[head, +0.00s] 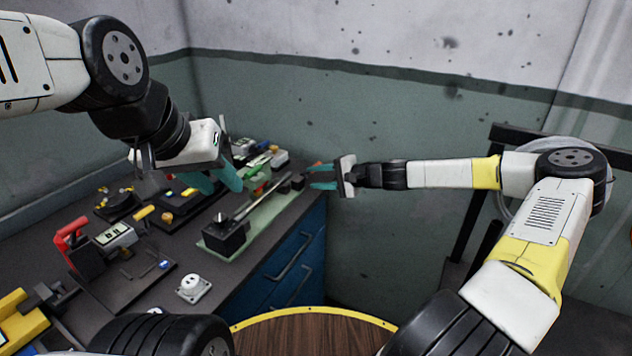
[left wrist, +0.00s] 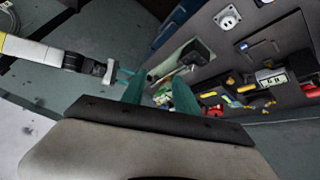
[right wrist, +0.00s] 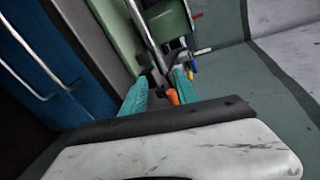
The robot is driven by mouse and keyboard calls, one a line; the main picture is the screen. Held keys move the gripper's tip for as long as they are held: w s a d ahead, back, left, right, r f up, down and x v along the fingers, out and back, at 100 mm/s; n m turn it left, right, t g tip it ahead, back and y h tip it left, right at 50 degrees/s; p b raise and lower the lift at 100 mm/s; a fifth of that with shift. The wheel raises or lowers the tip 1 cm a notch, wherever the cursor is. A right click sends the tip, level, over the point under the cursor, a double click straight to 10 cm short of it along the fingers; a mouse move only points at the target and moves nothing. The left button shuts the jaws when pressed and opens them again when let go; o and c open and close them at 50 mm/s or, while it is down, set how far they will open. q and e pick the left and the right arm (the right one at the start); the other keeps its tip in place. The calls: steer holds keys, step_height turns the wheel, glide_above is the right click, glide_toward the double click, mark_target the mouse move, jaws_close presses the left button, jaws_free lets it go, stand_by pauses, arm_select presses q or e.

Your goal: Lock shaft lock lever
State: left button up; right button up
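A shaft device sits near the bench's right end, with a black block (head: 226,236), a pale green base (head: 272,212) and a silver shaft (head: 258,197). In the right wrist view, a dark lever-like part with an orange tip (right wrist: 173,97) shows between the fingertips; I cannot tell if it is the lock lever or if they touch it. My right gripper (head: 318,177) is open at the device's far right end; it also shows in the right wrist view (right wrist: 161,88). My left gripper (head: 218,178) is open and empty above the bench, left of the shaft.
The dark bench holds a red-handled tool (head: 70,234), a white socket (head: 193,288), a yellow part (head: 22,322) and several small items behind. Blue drawers (head: 290,270) are under its right side. A round wooden table (head: 310,335) is in front.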

steer(key=s, duration=0.8)
steer(key=shift+s+a+r, duration=0.15)
steer(key=shift+s+r, duration=0.25)
